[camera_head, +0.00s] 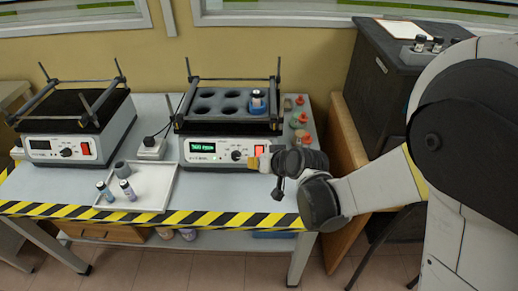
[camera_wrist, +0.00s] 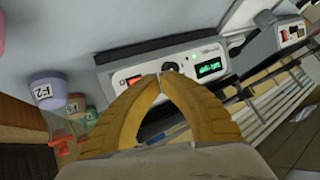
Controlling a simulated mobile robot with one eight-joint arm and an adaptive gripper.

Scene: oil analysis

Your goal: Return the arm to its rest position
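My arm reaches in from the right in the head view, and my gripper (camera_head: 254,162) is in front of the right-hand shaker's control panel. In the wrist view the two yellow fingers of my gripper (camera_wrist: 161,77) meet at their tips, with nothing visible between them. The tips point at the panel of the shaker (camera_wrist: 165,72), close to its black knob. I cannot tell whether they touch it. The shaker (camera_head: 205,158) has a lit green display, and one blue-banded vial (camera_head: 257,103) sits in its holed rack.
A second shaker (camera_head: 62,145) stands at the left with a dark display. A white tray (camera_head: 158,180) holds vials and a grey piece. Several red-topped containers (camera_head: 303,119) stand right of the shaker. A dark cabinet (camera_head: 385,90) and wooden panel (camera_head: 348,150) are right of the table.

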